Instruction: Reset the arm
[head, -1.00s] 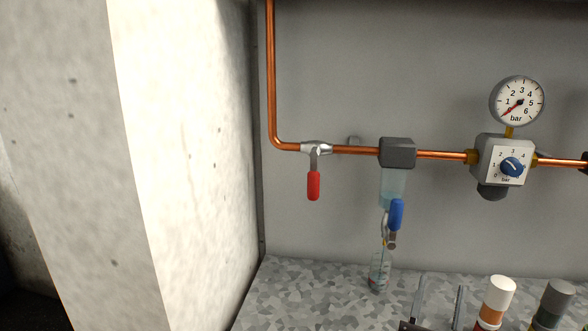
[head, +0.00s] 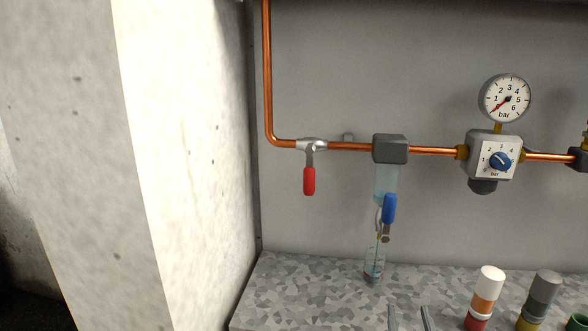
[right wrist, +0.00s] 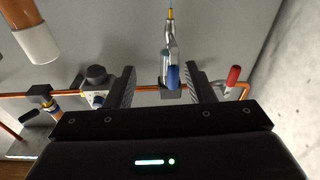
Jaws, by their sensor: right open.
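My right gripper (head: 408,318) shows at the bottom edge of the head view as two thin grey fingers, spread apart and empty. Nothing is held. My left gripper is not in view.
A copper pipe (head: 432,151) runs along the wall with a red-handled valve (head: 309,181), a filter (head: 390,149), a regulator (head: 494,160) and a gauge (head: 505,99). A small bottle (head: 374,265) and coloured cylinders (head: 486,297) stand on the speckled bench (head: 290,290). A concrete pillar (head: 180,150) is at left.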

